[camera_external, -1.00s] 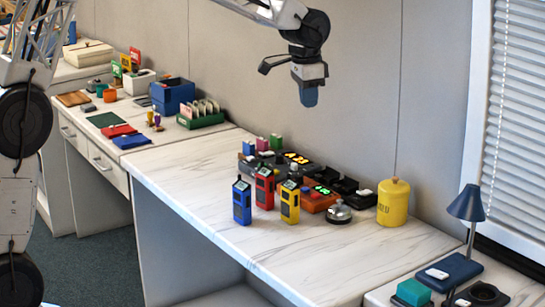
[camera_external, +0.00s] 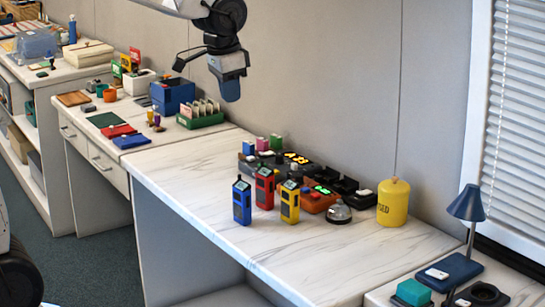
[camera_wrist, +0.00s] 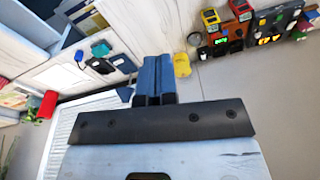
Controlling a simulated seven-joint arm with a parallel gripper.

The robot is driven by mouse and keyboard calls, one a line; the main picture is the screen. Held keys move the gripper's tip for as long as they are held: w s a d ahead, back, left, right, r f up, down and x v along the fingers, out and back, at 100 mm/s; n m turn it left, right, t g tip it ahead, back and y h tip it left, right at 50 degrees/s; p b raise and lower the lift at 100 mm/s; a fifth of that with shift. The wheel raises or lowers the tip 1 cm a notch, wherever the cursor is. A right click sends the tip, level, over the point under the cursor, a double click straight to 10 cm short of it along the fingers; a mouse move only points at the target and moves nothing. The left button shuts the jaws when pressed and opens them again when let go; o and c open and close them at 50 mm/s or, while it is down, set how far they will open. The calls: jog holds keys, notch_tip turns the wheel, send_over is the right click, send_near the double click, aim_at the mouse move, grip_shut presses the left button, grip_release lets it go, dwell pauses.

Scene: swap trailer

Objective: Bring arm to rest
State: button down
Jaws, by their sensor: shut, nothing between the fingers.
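My gripper (camera_external: 230,88) hangs in the air in front of the back wall, above the left part of the marble-topped desk. Its blue fingers point down and are shut with nothing between them. In the wrist view the two blue fingers (camera_wrist: 154,79) lie side by side. A blue radio (camera_external: 242,202), a red radio (camera_external: 264,188) and a yellow radio (camera_external: 290,202) stand upright on the desk, well below and apart from my gripper.
Chargers with lit displays (camera_external: 322,190), a silver bell (camera_external: 338,212) and a yellow canister (camera_external: 393,203) stand on the desk. A blue lamp (camera_external: 467,203) is at the right. The left desk holds a blue bin (camera_external: 172,95) and a green card rack (camera_external: 200,115). The desk's left surface is clear.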

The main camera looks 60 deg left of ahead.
jog(key=s+d+f+n, duration=0.1)
jog(key=s+f, duration=0.2)
jog(key=s, duration=1.1)
jog(key=s+f+n, duration=0.1)
jog(key=s+f, duration=0.1)
jog(key=s, duration=1.2)
jog(key=shift+d+f+t, duration=0.4)
